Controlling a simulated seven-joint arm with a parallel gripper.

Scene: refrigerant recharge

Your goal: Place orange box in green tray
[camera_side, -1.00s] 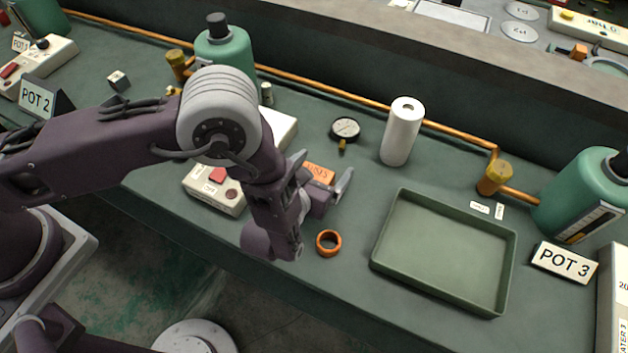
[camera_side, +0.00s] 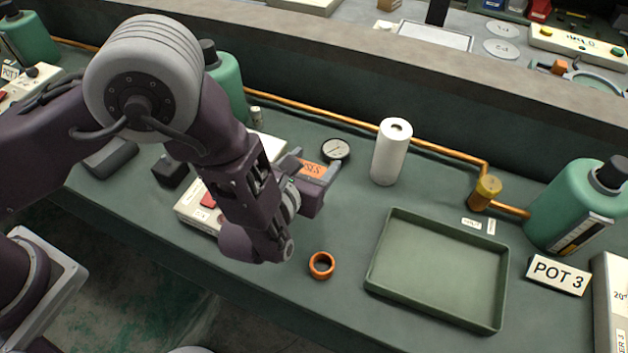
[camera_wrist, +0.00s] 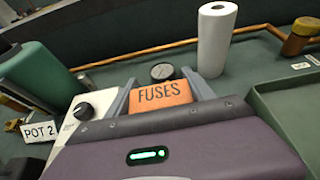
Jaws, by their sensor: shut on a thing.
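The orange box (camera_side: 313,169), labelled FUSES, is held between the two fingers of my gripper (camera_side: 311,173) in the side view. The gripper is shut on it, left of the green tray. In the wrist view the box (camera_wrist: 161,95) sits between the fingertips of my gripper (camera_wrist: 160,92), its lower part hidden by the gripper body. I cannot tell whether it is clear of the bench. The shallow green tray (camera_side: 375,250) is empty and lies to the right on the bench. Its left edge also shows at the right of the wrist view (camera_wrist: 262,108).
An orange ring (camera_side: 321,265) lies between my gripper and the tray. A white paper roll (camera_side: 391,153) stands behind the tray, with a round gauge (camera_side: 336,150) beside it. A POT 3 sign (camera_side: 558,275) and green bottle (camera_side: 575,207) stand right of the tray.

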